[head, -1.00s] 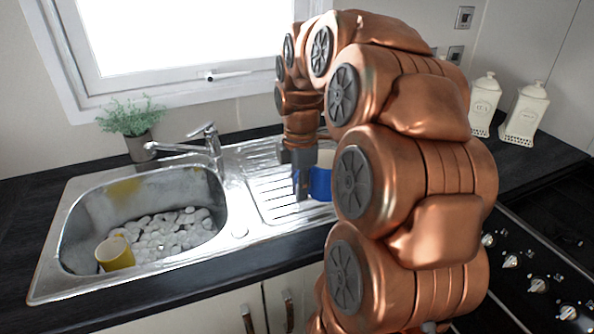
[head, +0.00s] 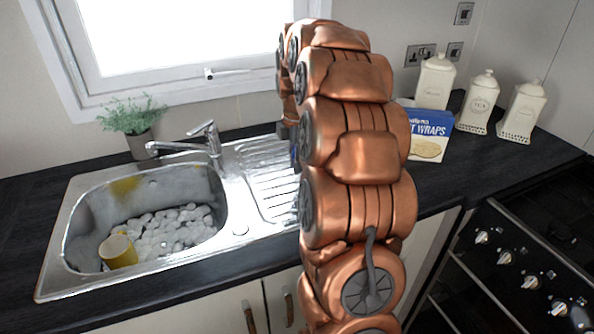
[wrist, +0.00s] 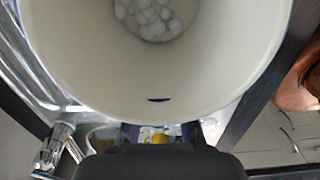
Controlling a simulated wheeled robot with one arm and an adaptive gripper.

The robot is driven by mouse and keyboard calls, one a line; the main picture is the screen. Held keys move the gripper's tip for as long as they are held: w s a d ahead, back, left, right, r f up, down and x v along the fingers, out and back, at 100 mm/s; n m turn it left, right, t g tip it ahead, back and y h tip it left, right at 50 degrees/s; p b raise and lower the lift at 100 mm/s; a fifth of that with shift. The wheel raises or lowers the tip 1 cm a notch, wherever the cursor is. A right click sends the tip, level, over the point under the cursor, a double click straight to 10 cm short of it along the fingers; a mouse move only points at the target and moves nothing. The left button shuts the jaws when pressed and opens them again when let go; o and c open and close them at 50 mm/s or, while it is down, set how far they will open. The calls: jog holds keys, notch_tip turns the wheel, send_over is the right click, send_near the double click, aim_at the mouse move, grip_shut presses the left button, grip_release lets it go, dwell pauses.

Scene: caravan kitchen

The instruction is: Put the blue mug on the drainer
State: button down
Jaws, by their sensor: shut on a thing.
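The blue mug shows in the head view only as a blue sliver (head: 294,156) beside my arm, over the drainer. In the wrist view its cream inside (wrist: 150,75) fills most of the picture, with white round lumps at the bottom. My gripper (wrist: 160,130) is shut on the mug at its near side. In the head view my arm hides most of the gripper. The drainer (head: 262,185) is the ridged steel area right of the sink bowl; its right part is hidden. I cannot tell whether the mug touches it.
The sink bowl (head: 80,225) holds white pebble-like lumps (head: 170,235) and a yellow mug (head: 118,251). A tap (head: 205,145) stands behind, with a potted plant (head: 135,125) at its left. A wraps box (head: 430,135) and white canisters (head: 478,105) stand right. The hob (head: 540,230) is front right.

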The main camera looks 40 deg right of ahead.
aim_at(297, 183)
jog(key=shift+w+d+f, duration=0.2)
notch_tip(297, 183, down, 2)
jog(key=shift+a+f+p, duration=0.1)
jog(key=shift+f+p, duration=0.05)
jog(key=shift+p, duration=0.4)
jog(key=shift+f, duration=0.45)
jog(key=shift+f, duration=0.2)
jog(key=c, duration=1.2)
grip_release()
jog(key=shift+r, duration=0.15)
notch_tip(297, 183, up, 12)
jog(key=shift+r+b, duration=0.1)
jog(key=shift+b, duration=0.7)
